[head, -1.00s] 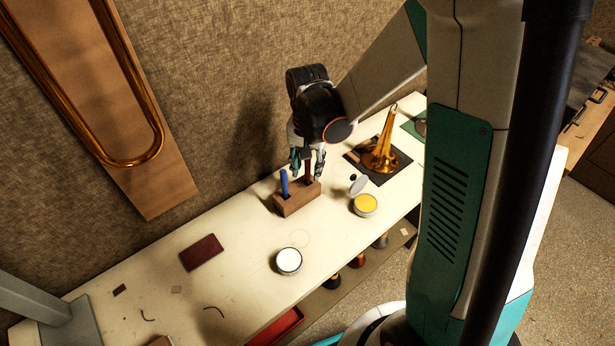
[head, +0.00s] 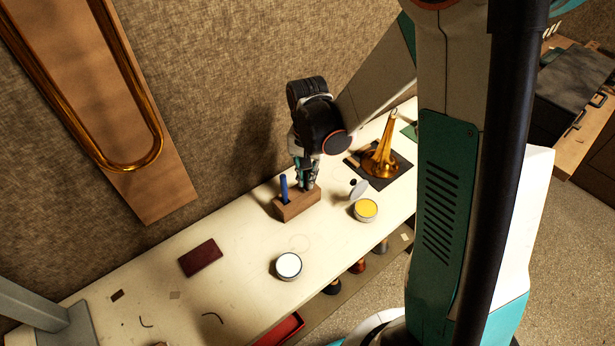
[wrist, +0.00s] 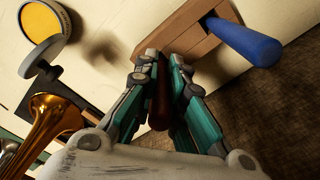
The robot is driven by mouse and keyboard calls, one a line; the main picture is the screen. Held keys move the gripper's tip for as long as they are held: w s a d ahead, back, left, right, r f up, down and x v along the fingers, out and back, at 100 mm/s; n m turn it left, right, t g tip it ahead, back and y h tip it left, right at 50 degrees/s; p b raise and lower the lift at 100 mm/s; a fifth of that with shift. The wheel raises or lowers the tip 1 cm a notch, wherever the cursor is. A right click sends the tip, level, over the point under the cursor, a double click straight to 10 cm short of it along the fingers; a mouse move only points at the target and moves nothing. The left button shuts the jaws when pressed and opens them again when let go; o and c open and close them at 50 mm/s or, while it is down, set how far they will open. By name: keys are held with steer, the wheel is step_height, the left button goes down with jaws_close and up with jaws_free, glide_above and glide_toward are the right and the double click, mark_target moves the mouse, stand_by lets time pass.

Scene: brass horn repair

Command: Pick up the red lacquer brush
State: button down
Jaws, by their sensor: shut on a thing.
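The red lacquer brush (wrist: 160,103) shows in the wrist view as a dark red handle between my fingers. My gripper (wrist: 164,62) is shut on that handle. In the head view my gripper (head: 306,185) is low at the wooden block (head: 292,209), over its right part, and hides most of the brush. The block also shows in the wrist view (wrist: 185,38). A blue-handled tool (head: 284,189) stands in the block just left of my gripper; its handle also shows in the wrist view (wrist: 245,42). The brush's lower end is hidden.
An open tin of yellow stuff (head: 365,210) with a lid leaning by it stands right of the block. A brass bell (head: 382,160) stands on a dark mat behind it. A white tin (head: 288,266) and a dark red pad (head: 200,257) lie nearer. The wall is close behind.

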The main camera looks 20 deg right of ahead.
step_height(320, 180, up, 20)
steer(key=p, duration=0.4)
stand_by(2.2)
